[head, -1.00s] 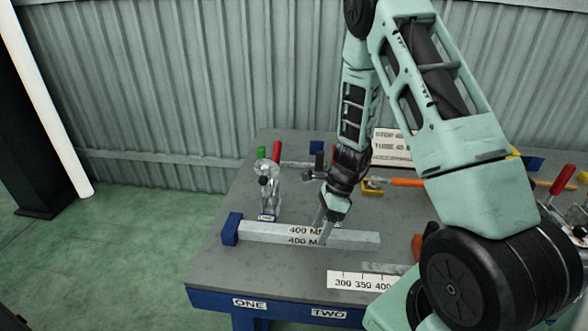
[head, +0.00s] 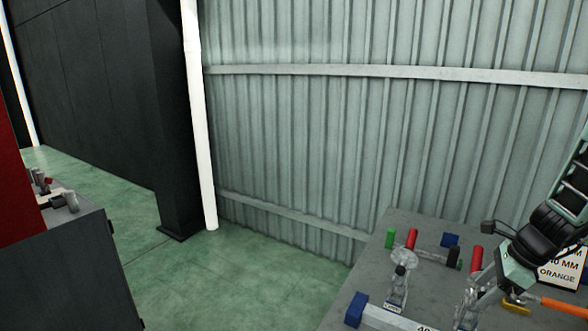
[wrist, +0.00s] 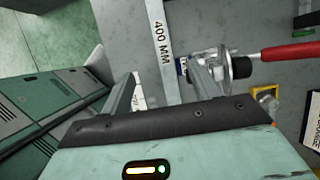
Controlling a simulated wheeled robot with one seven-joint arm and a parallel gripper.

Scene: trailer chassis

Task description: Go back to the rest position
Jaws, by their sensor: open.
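My gripper (head: 466,312) is at the lower right of the head view, above the grey table (head: 450,232). In the wrist view my gripper (wrist: 163,74) has its two fingers apart with nothing held between them. The pale bar marked 400 MM (wrist: 160,40) lies on the table beyond the fingertips, apart from them. In the head view only the left end of the bar (head: 385,319) shows, against a blue block (head: 356,308). The rest of it is cut off by the frame.
Green (head: 390,238) and red (head: 411,238) handles rise at the table's back. A red-handled clamp (wrist: 238,66) is close to the right finger. A dark cabinet (head: 75,265) stands at left; the green floor between is clear.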

